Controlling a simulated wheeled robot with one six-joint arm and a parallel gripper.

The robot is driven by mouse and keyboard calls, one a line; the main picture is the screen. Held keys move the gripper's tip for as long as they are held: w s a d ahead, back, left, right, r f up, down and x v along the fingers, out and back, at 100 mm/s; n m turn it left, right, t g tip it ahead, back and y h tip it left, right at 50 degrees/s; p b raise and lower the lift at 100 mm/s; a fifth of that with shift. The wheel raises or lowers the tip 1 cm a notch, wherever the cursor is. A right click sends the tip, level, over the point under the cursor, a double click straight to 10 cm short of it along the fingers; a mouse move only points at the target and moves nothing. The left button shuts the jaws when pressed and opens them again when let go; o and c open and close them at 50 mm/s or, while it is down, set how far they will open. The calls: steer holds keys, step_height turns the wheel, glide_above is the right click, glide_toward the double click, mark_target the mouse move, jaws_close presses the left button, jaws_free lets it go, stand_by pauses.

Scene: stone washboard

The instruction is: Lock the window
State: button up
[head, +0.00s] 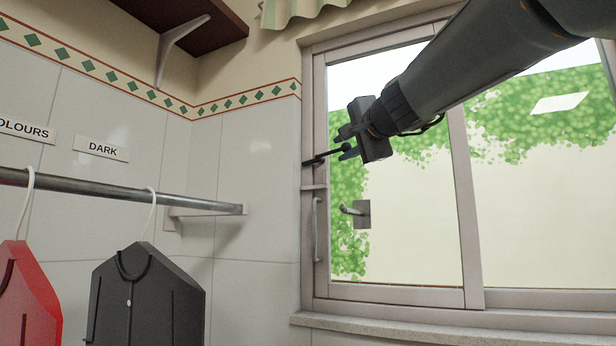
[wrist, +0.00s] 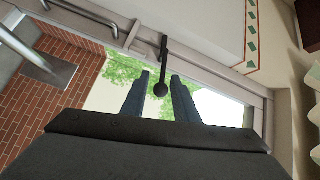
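The window (head: 393,230) has a pale frame and glass panes. A dark latch lever with a ball knob (wrist: 160,90) is mounted on its left upright; the latch (head: 314,161) also shows in the head view, with its rod pointing right toward my gripper (head: 346,143). My gripper is open. In the wrist view its two fingers stand on either side of the knob, with a visible gap on each side. My arm covers part of the upper window.
A vertical pull handle (head: 317,230) sits below the latch. A small lever on a square plate (head: 362,214) shows in the pane area. At left, a rail (head: 100,190) holds a red garment (head: 28,300) and a dark garment (head: 148,300). A dark shelf (head: 180,20) is above.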

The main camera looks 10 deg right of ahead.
mark_target(332, 152)
steer(key=shift+w+d+r, duration=0.1)
steer(key=shift+w+r, duration=0.1)
steer(key=shift+r, duration=0.05)
steer(key=shift+w+r, duration=0.1)
steer(key=shift+w, duration=0.2)
steer(key=w, duration=0.2)
steer(key=w+a+p, duration=0.1)
steer(key=w, duration=0.2)
steer(key=shift+w+a+p, duration=0.25)
steer(key=shift+w+p, duration=0.05)
steer(key=shift+w, duration=0.6)
jaws_close()
stand_by(0.3)
